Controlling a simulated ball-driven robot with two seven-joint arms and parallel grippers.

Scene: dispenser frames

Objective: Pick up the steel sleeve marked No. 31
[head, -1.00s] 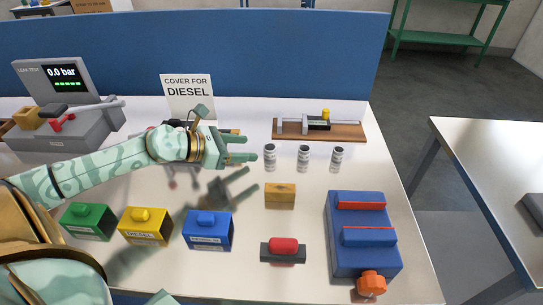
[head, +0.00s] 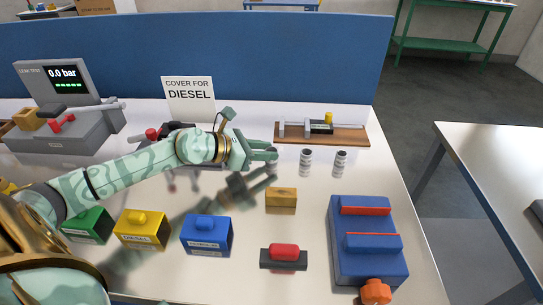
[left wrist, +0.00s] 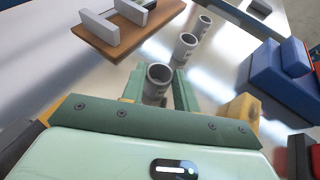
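Three small steel sleeves stand upright in a row on the bench. The left one (head: 271,168) is mostly hidden by my left gripper (head: 270,158) in the head view; the middle one (head: 305,161) and the right one (head: 340,163) stand clear. In the left wrist view, the nearest sleeve (left wrist: 157,86) stands between the two fingers of my left gripper (left wrist: 160,88), which look open around it. The other two sleeves (left wrist: 184,47) and (left wrist: 204,24) stand beyond. Their markings are too small to read. My right gripper is not in view.
A wooden board with a fixture (head: 345,134) lies behind the sleeves. A yellow block (head: 281,201) and a red-handled block (head: 284,257) stand in front. A blue case (head: 367,245) is at the right; green, yellow and blue (head: 207,236) covers are at front left.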

